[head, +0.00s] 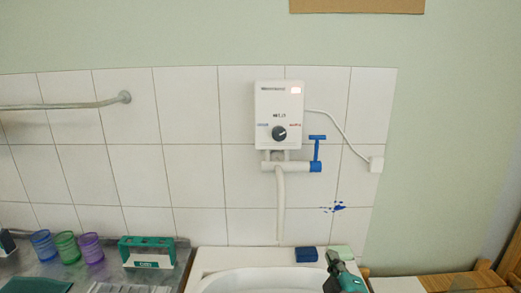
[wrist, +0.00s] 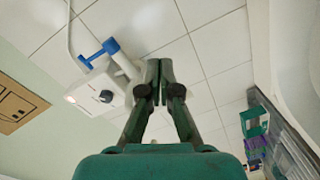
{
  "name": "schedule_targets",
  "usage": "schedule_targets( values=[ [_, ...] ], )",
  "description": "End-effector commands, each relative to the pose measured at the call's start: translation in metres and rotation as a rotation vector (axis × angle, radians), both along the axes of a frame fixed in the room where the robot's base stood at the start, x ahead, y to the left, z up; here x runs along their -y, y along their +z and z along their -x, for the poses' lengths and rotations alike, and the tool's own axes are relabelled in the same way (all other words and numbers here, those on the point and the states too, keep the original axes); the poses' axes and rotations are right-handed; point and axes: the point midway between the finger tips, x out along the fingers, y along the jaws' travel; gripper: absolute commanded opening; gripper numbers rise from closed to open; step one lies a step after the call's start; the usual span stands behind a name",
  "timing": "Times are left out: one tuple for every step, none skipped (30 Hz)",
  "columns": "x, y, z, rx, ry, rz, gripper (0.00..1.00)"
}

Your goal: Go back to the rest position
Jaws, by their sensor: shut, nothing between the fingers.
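My gripper (wrist: 158,84) shows large in the middle of the wrist view, its dark green fingers close together and empty. In the head view part of my green arm end (head: 342,272) shows at the bottom, right of the sink (head: 262,283). A white water heater (head: 279,116) with a dark knob hangs on the tiled wall above the sink. It also shows left of my fingers in the wrist view (wrist: 100,96). Its blue tap handle (head: 317,147) stands upright at the right end of the white pipe. No contact between the fingers and the heater can be made out.
Blue, green and purple cups (head: 66,247) stand on the metal counter at the left, beside a green-and-white box (head: 147,252). A dark blue block (head: 306,254) lies on the sink's back edge. A wooden surface (head: 460,282) is at the lower right.

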Motion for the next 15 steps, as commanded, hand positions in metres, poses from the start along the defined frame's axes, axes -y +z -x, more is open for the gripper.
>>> schedule_targets(
  values=[
    [0.001, -0.02, 0.013, -0.014, -0.002, -0.031, 0.0],
    [0.001, -0.03, 0.02, -0.018, -0.004, -0.052, 0.0],
    [0.001, -0.042, 0.03, -0.024, -0.005, -0.078, 0.0],
    [0.001, -0.051, 0.037, -0.027, -0.007, -0.098, 0.0],
    [0.002, -0.06, 0.045, -0.032, -0.009, -0.119, 0.0],
    [0.002, -0.07, 0.055, -0.036, -0.011, -0.145, 0.0],
    [0.002, -0.078, 0.063, -0.04, -0.013, -0.164, 0.0],
    [0.003, -0.086, 0.071, -0.044, -0.015, -0.185, 0.0],
    [0.003, -0.096, 0.082, -0.049, -0.017, -0.213, 0.0],
    [0.003, -0.104, 0.09, -0.053, -0.02, -0.232, 0.0],
    [0.003, -0.111, 0.099, -0.057, -0.022, -0.252, 0.0],
    [0.004, -0.119, 0.111, -0.061, -0.025, -0.28, 0.0],
    [0.004, -0.126, 0.12, -0.065, -0.028, -0.3, 0.0],
    [0.004, -0.132, 0.129, -0.07, -0.03, -0.319, 0.0],
    [0.004, -0.14, 0.141, -0.074, -0.033, -0.346, 0.0]
  ],
)
